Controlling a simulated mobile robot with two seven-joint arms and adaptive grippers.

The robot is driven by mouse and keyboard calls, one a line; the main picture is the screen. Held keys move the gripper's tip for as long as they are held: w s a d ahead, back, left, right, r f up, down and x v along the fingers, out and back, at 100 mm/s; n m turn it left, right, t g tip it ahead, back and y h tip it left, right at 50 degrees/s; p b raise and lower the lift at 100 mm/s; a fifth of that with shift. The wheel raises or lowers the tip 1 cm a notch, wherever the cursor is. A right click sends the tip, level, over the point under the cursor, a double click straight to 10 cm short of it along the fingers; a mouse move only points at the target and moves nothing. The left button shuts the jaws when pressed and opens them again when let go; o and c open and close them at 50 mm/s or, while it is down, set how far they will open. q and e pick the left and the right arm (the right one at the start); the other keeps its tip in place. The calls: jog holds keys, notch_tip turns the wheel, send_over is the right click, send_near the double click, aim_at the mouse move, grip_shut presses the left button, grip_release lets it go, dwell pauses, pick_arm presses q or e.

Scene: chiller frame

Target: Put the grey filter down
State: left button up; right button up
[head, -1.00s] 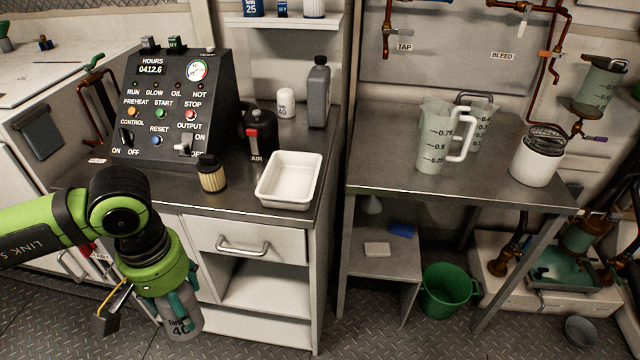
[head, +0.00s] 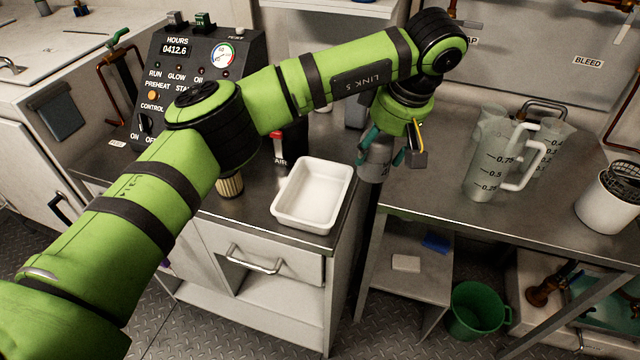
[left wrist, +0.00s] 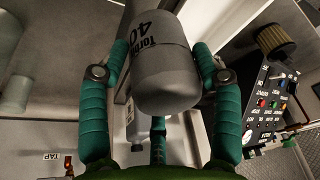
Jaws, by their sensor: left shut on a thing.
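The grey filter (head: 375,163) is a grey cylinder with a dark "40" marking, clear in the left wrist view (left wrist: 163,72). My left gripper (head: 388,150) is shut on it, with teal fingers on both sides of the filter in the left wrist view (left wrist: 166,85). In the head view the filter hangs below the gripper, near the gap between the left counter (head: 335,245) and the right metal table (head: 440,205). I cannot tell how high it is above them. My right gripper is not in view.
A white tray (head: 313,193) sits on the left counter, with a pleated filter (head: 230,186) left of it. Measuring jugs (head: 490,160) and a white pot (head: 610,205) stand on the right table. Its front left part is bare. My left arm hides part of the control panel (head: 165,75).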

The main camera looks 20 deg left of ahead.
pick_arm(q)
jog(key=a, duration=0.1)
jog(key=a+f+p, duration=0.1)
jog(key=a, duration=0.1)
jog(key=a+f, duration=0.1)
jog(key=a, duration=0.1)
jog(key=shift+s+f+p, duration=0.15)
jog(key=shift+s+p, duration=0.15)
jog(key=shift+s, duration=0.05)
jog(key=a+f, duration=0.1)
jog(key=a, duration=0.1)
jog(key=a+f+p, duration=0.1)
jog(key=a, duration=0.1)
jog(key=a+f+p, duration=0.1)
jog(key=a, duration=0.1)
jog(key=shift+f, duration=0.4)
jog(key=x, duration=0.1)
jog(key=p+x, duration=0.1)
jog(key=x, duration=0.2)
jog(key=shift+s+d+f+p, duration=0.15)
jog(key=shift+s+d+p, duration=0.05)
jog(key=shift+s+p, duration=0.15)
jog(key=shift+f, duration=0.2)
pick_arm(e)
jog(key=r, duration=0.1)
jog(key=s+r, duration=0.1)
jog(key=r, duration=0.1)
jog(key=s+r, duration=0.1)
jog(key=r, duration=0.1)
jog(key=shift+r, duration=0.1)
